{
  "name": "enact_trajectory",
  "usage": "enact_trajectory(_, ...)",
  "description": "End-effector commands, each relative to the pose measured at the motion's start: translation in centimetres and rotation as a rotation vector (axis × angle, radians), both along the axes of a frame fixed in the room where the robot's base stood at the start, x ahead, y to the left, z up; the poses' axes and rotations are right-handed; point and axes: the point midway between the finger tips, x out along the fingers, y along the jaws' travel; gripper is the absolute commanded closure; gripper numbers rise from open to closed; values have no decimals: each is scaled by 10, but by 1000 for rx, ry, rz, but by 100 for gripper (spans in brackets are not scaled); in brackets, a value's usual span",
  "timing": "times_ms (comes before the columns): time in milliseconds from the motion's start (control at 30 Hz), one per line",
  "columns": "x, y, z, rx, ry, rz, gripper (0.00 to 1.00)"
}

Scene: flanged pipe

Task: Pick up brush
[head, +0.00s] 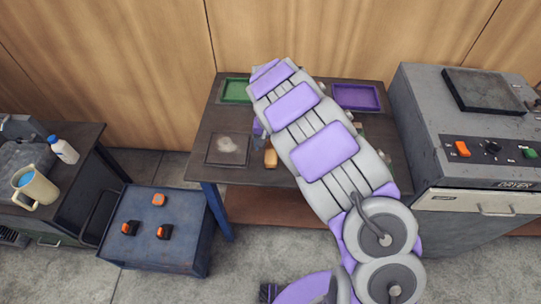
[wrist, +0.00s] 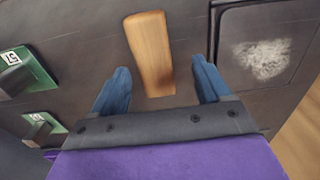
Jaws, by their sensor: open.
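A wooden block-like piece, which looks like the brush (wrist: 148,45), lies on the dark table top in the wrist view. It also shows in the head view (head: 271,158), near the table's front, beside my arm. Its bristles cannot be made out. My gripper (wrist: 160,76) is open, with its two blue fingers on either side of the near end of the wooden piece. The gap is empty of any grip, and I cannot tell the height above the table. In the head view my arm hides most of the gripper.
A dark square plate with a whitish patch (head: 228,150) lies left of the brush. A green tray (head: 235,91) and a purple tray (head: 357,97) stand at the back. Green numbered pieces with dark handles (wrist: 28,72) lie nearby. A grey dryer (head: 470,145) stands right.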

Motion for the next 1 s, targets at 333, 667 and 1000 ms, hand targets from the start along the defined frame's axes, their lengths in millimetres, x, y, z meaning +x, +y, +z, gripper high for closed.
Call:
enact_trajectory(333, -2, -5, -38, 2, 5, -2, 23)
enact_trajectory(667, -2, -3, -37, 0, 4, -1, 42)
enact_trajectory(1000, -2, -4, -37, 1, 3, -1, 74)
